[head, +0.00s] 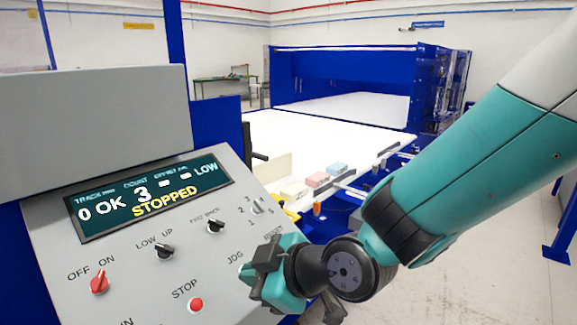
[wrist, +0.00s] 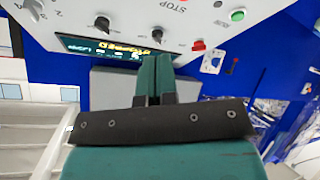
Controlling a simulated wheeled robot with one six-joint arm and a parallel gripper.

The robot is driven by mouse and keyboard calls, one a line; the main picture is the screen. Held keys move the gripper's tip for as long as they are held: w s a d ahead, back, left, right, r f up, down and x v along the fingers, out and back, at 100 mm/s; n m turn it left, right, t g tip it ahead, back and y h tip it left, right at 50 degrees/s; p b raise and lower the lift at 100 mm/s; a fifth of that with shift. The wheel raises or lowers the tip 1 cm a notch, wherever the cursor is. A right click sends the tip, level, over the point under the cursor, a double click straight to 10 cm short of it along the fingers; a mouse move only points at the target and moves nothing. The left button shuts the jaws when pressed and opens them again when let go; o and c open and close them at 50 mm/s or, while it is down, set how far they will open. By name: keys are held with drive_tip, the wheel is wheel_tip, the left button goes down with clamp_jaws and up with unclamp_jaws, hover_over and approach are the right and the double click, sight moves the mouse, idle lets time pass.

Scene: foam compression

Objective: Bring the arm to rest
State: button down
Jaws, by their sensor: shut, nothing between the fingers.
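My gripper (wrist: 154,60) shows in the wrist view with its two teal fingers closed together and nothing between them. The fingers point towards the grey control panel (wrist: 130,18), which appears upside down there, and overlap the lower edge of its display. I cannot tell the gap to the panel. In the head view my teal arm reaches in from the right, and its wrist end is in front of the panel's lower right, hiding part of it. The panel display (head: 150,196) reads "0 OK 3 LOW STOPPED".
The panel carries a red OFF/ON switch (head: 99,282), a red STOP button (head: 195,304) and several black knobs. Behind it is a white machine bed (head: 330,135) with a blue frame (head: 340,75). Pink (head: 317,180) and blue (head: 337,168) blocks lie near its edge.

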drive_tip(key=s+d+r+m+g+h+b, duration=0.1)
drive_tip(key=s+d+m+g+h, duration=0.2)
drive_tip(key=d, duration=0.7)
drive_tip(key=s+d+r+m+g+h+b, duration=0.1)
drive_tip(key=s+d+m+g+h+b, duration=0.1)
drive_tip(key=s+d+m, duration=0.4)
drive_tip(key=s+d, duration=0.4)
drive_tip(key=s, duration=0.1)
drive_tip(key=shift+s+d+r+m+g+h, duration=0.15)
drive_tip(key=shift+s+d+m+g+h, duration=0.05)
drive_tip(key=shift+d+m+g+h, duration=0.2)
